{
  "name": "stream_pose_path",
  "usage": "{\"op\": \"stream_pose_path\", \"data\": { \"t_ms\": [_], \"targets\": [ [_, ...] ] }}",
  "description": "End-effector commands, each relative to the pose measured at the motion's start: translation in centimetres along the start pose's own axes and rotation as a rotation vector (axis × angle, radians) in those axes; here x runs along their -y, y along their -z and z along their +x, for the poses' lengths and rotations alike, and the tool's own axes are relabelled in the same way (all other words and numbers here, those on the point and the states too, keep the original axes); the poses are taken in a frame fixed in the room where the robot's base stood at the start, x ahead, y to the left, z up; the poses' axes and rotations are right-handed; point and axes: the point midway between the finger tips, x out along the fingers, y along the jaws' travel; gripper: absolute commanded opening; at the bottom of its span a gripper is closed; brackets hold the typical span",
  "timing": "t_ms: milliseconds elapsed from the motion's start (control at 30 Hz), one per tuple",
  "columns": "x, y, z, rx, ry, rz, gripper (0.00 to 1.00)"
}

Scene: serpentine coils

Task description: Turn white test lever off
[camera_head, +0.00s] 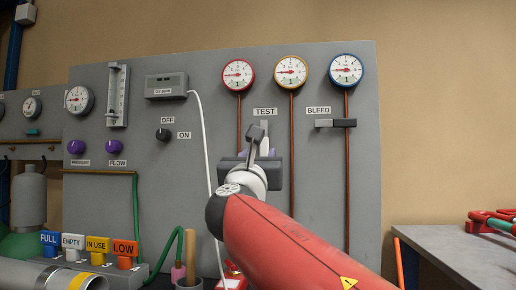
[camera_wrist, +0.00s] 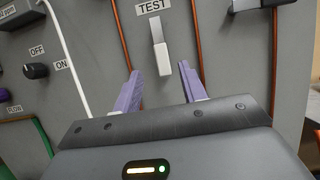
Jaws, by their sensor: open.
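The white test lever (camera_wrist: 157,30) is mounted on the grey panel under the TEST label (camera_wrist: 153,5) and hangs downward in the wrist view. In the head view it is mostly hidden behind my arm, with only a part showing below the TEST label (camera_head: 265,112). My gripper (camera_wrist: 159,68) is open, with one purple finger on each side of the lever's lower end in the wrist view. I cannot tell whether the fingers touch the lever or how far they stand from it in depth. In the head view my gripper (camera_head: 252,155) is at the panel's middle.
A BLEED handle (camera_head: 335,123) is to the right. Copper pipes (camera_head: 292,140) run down on both sides. A white cable (camera_head: 202,120) and a black OFF/ON knob (camera_head: 163,135) are to the left. A workbench (camera_head: 460,255) stands at the right.

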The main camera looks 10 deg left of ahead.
Motion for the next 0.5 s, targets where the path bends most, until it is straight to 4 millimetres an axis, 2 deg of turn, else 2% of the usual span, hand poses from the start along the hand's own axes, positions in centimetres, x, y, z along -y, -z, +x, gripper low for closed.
{"op": "stream_pose_path", "data": {
  "t_ms": [300,500],
  "targets": [
    [0.0,-0.2,4.9,-0.001,0.003,-0.001,0.42],
    [0.1,-0.2,7.1,-0.001,0.001,0.001,0.42]
  ]
}}
